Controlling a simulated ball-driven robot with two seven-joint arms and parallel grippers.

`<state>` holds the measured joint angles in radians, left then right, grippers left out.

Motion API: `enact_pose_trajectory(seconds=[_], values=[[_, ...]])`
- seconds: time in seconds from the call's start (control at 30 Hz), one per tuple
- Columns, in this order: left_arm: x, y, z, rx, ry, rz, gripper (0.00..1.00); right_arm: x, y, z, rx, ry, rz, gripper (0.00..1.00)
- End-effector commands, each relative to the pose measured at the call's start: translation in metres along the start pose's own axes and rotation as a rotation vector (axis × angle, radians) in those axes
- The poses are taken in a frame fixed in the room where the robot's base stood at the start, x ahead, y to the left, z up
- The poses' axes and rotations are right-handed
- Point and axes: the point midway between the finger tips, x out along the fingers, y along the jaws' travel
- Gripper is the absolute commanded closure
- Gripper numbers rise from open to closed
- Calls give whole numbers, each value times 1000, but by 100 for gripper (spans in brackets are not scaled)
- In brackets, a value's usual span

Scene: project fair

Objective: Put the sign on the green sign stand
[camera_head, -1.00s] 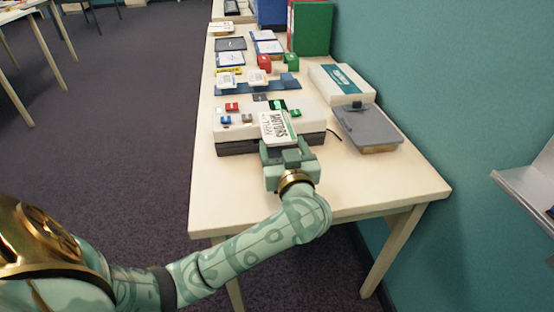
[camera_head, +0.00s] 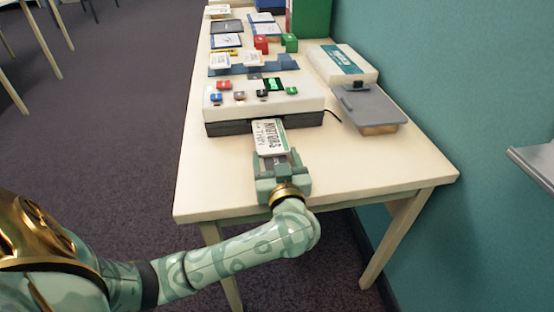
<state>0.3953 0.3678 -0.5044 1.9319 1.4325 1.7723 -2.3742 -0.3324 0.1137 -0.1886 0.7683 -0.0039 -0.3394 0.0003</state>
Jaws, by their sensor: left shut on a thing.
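My left gripper (camera_head: 283,178) is shut on the sign (camera_head: 270,137), a white card with a green band and dark lettering that seems to read "MOTORS". The gripper holds it by its near end, over the front part of the table. The sign's far end overlaps the front edge of the white device in the picture. A green block (camera_head: 290,42), which looks like the green sign stand, is farther back beside a red block (camera_head: 261,44). It is small in view and any slot in it cannot be made out. My right gripper is out of view.
The white device (camera_head: 310,98) carries several small coloured parts on top. Behind it is a blue rack (camera_head: 288,62) with white cards. A grey-lidded box (camera_head: 372,105) and a white box (camera_head: 340,62) are at the right by the wall. The table's (camera_head: 400,170) front right is clear.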

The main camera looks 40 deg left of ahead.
Motion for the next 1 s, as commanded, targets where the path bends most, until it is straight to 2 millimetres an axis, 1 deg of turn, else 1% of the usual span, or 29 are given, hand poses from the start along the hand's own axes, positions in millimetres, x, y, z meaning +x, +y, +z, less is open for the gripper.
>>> enact_pose_trajectory(seconds=[0.17, 0.2, 0.23, 0.27, 0.53, 0.67, 0.77, 0.8, 0.83, 0.93, 1.0], values=[[0, 0, 2, 2, 0, 0, 56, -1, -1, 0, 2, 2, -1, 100], [0, 0, 2, 1, 0, 0, 19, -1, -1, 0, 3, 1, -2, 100], [0, 0, 2, 1, 0, 0, 10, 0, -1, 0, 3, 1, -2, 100], [0, 0, 2, 1, 0, 0, 8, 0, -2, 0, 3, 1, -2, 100], [0, 0, 3, 1, 0, 0, 8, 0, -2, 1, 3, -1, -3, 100], [0, 0, 7, 1, -1, 0, 8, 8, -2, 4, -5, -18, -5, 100], [0, 1, 12, 4, -3, 1, 8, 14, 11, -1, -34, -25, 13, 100], [-12, 0, 2, 0, -4, 1, 8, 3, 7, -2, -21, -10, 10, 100], [-20, 0, -2, -3, -2, 1, 8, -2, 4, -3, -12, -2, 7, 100], [-44, 2, -8, -5, 1, 0, 8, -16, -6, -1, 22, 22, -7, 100], [-64, 3, -6, -4, 0, 1, 8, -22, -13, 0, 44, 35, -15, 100]])
